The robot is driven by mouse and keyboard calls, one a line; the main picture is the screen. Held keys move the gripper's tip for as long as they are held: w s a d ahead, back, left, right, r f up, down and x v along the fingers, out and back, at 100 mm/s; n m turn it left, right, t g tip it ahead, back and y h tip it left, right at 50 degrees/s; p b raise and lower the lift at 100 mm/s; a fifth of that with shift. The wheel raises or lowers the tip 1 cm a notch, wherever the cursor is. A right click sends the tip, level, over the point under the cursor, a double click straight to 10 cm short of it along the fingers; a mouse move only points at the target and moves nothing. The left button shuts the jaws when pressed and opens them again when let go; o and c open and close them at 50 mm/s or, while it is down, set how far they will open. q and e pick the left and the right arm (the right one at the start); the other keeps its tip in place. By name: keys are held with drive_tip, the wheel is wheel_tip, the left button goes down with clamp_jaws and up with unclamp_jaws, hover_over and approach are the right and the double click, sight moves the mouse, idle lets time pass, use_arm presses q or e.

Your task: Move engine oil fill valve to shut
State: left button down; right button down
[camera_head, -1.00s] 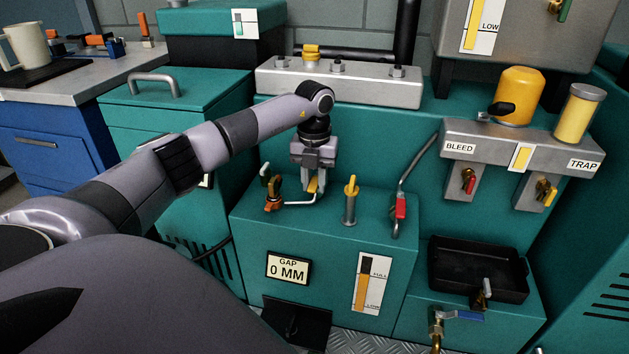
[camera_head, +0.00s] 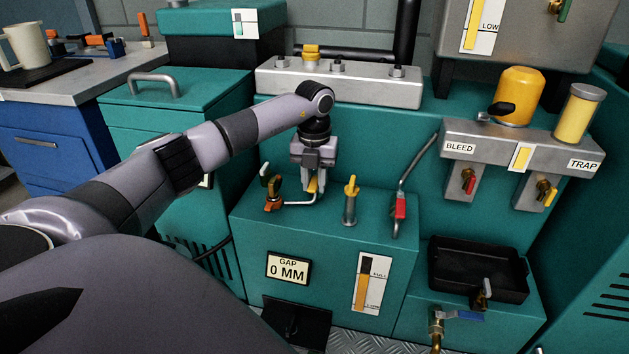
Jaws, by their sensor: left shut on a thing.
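My left gripper (camera_head: 314,172) points down over the teal box (camera_head: 335,228) in the middle, its fingers closed around a small yellow-orange part (camera_head: 312,186). This part sits at the end of a thin silver pipe (camera_head: 299,203). The gripper hides part of the held piece. My right gripper is not in view.
A yellow-topped silver tube (camera_head: 350,203) and a red-handled lever (camera_head: 400,207) stand right of the gripper. A "GAP 0 MM" display (camera_head: 287,268) and a level gauge (camera_head: 371,284) are on the box front. A black tray (camera_head: 449,281) lies right.

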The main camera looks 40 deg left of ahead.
use_arm(q)
drive_tip(key=shift+w+d+r+n+p, duration=0.3)
drive_tip(key=shift+w+d+n+p, duration=0.1)
drive_tip(key=shift+n+p, duration=0.6)
drive_tip(key=shift+w+d+f+n+p, duration=0.1)
drive_tip(key=shift+w+d+n+p, duration=0.15)
drive_tip(key=shift+n+p, duration=0.3)
drive_tip(key=shift+f+n, duration=0.15)
drive_tip(key=shift+n, duration=0.1)
drive_tip(key=shift+w+d+r+n+p, duration=0.2)
drive_tip(key=shift+w+d+n+p, duration=0.05)
drive_tip(key=shift+n+p, duration=0.25)
drive_tip(key=shift+w+d+n, duration=0.15)
drive_tip(key=shift+w+n, duration=0.1)
drive_tip(key=shift+n, duration=0.35)
drive_tip(key=shift+w+d+f+n+p, duration=0.1)
drive_tip(key=shift+w+f+n+p, duration=0.2)
drive_tip(key=shift+n, duration=0.4)
drive_tip(key=shift+r, duration=0.15)
